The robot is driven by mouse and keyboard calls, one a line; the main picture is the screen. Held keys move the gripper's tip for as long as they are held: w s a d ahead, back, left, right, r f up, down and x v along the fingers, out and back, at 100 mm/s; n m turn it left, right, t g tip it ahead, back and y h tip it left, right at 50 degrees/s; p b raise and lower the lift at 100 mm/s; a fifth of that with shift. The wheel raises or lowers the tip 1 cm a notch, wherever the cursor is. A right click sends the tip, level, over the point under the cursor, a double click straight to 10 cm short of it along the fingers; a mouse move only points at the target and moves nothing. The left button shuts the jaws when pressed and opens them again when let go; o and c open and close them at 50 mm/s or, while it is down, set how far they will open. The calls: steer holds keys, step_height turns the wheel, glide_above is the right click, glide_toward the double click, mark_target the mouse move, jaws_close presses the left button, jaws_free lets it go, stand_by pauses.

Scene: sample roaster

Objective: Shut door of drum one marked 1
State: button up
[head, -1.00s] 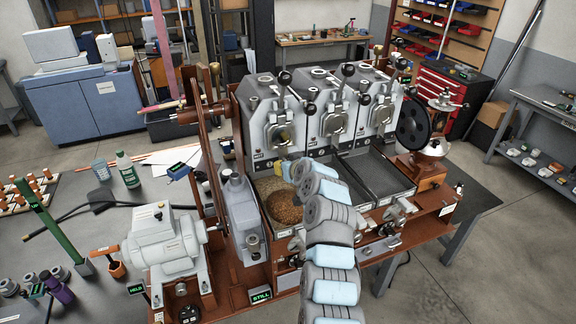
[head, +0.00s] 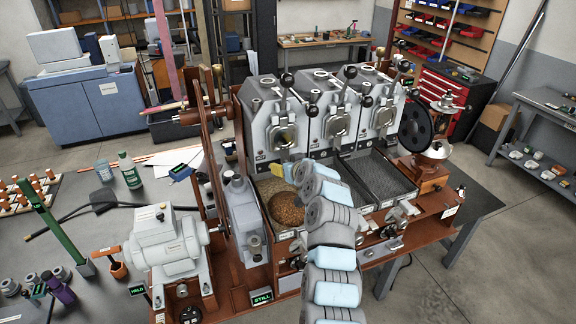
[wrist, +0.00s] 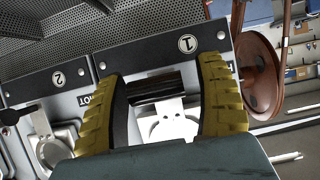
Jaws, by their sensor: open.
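Drum one (head: 268,118) is the leftmost of three grey drums in the head view. Its door (head: 285,138) is on the front face; I cannot tell there how far it stands open. In the wrist view the round label 1 (wrist: 187,43) is at the upper middle. Below it a dark ribbed bar (wrist: 157,88) and a bright metal plate (wrist: 172,122) show between my fingers. My gripper (wrist: 160,105) has its two yellow fingers wide apart, one on each side of the bar, with no clear grip on it. In the head view my gripper (head: 278,170) is low before drum one.
Drum two, with its label 2 (wrist: 57,78), stands beside drum one. Below the drums are trays, one holding brown beans (head: 287,210). A brown wheel (wrist: 258,75) is right of drum one in the wrist view. Levers with black knobs (head: 313,95) stick out from the drums.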

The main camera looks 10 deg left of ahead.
steer(key=shift+s, duration=0.1)
steer(key=v, duration=1.2)
stand_by(0.6)
steer(key=s+d+r, duration=0.2)
steer(key=s+r, duration=0.2)
steer(key=r, duration=0.2)
stand_by(1.2)
steer(key=shift+s+d, duration=0.15)
